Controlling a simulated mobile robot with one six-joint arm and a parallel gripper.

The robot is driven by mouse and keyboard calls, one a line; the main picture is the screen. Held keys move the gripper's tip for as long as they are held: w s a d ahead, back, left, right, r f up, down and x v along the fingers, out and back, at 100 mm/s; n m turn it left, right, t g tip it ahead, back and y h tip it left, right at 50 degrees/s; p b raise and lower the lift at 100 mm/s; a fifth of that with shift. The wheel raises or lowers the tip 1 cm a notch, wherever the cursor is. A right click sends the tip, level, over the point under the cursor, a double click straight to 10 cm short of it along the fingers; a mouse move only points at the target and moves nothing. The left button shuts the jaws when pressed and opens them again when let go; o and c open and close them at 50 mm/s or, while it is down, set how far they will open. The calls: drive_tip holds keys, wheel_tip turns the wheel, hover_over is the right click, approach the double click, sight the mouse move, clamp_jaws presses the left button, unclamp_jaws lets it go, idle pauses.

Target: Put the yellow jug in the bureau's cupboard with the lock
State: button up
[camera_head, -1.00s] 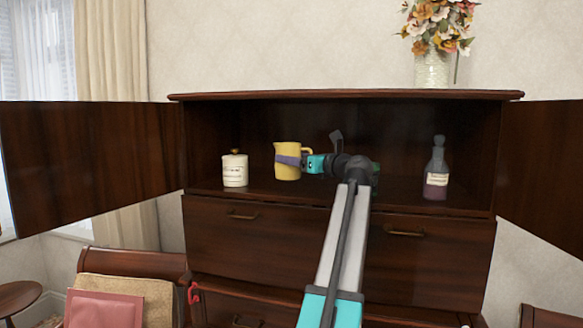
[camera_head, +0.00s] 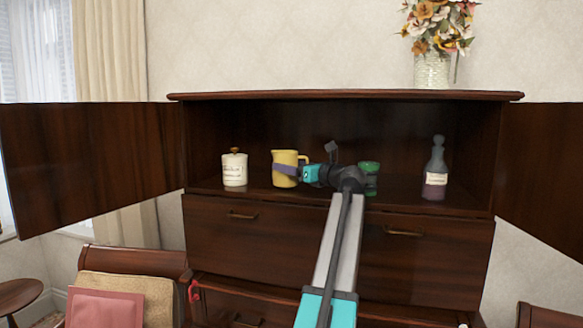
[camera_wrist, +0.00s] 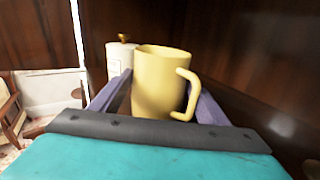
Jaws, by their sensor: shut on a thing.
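The yellow jug (camera_head: 285,163) is inside the open top cupboard of the dark wooden bureau (camera_head: 346,95), left of its middle. My gripper (camera_head: 284,170) is shut on the jug from the right, with its purple fingers along the jug's sides. In the wrist view the jug (camera_wrist: 160,80) stands upright between the two fingers (camera_wrist: 158,98), its handle to the right. The jug's base is low, at or close to the cupboard floor; I cannot tell if it touches. Both cupboard doors (camera_head: 90,160) stand wide open. I cannot make out a lock.
A white lidded canister (camera_head: 235,169) stands just left of the jug. A green-topped jar (camera_head: 371,168) is partly behind my wrist. A flower vase (camera_head: 432,70) is on top. A chair (camera_head: 115,290) stands at lower left.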

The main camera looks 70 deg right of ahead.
drive_tip(key=shift+f, duration=0.15)
drive_tip(key=o, duration=1.5)
drive_tip(key=shift+f, duration=0.15)
drive_tip(key=shift+o, duration=0.2)
drive_tip(key=b+v, duration=0.2)
drive_tip(key=v, duration=1)
drive_tip(key=shift+a, duration=0.1)
